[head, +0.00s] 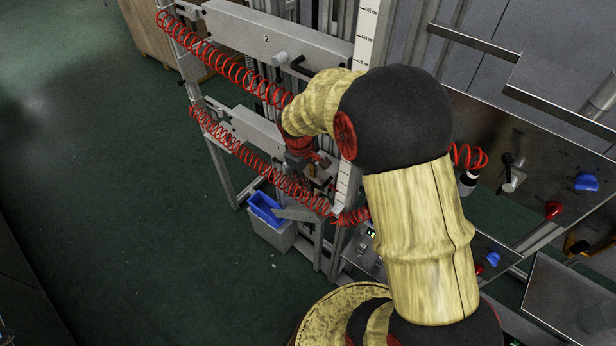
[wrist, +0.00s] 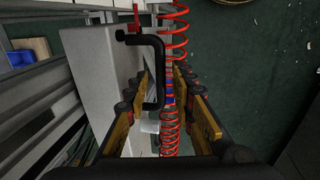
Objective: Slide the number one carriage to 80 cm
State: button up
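The lower carriage is a pale grey panel (head: 245,122) on upright rails in the head view. Its number is not readable. The panel also shows in the wrist view (wrist: 92,75). A black bar handle (wrist: 159,70) stands off that panel. My gripper (wrist: 161,82) is open, one finger on each side of the handle in the picture, the left finger closer to it. I cannot tell whether they touch. In the head view my gripper (head: 318,172) is at the right end of the lower carriage, partly hidden by my arm. A white centimetre scale (head: 367,25) runs down the frame.
An upper carriage marked 2 (head: 266,38) sits above with its own black handle (head: 300,67). Red coiled hoses (head: 235,70) hang along both carriages; one (wrist: 171,120) passes between my fingers in the picture. A blue bin (head: 265,207) stands below. Green floor lies open at left.

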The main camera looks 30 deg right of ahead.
grip_shut()
dwell(0.7)
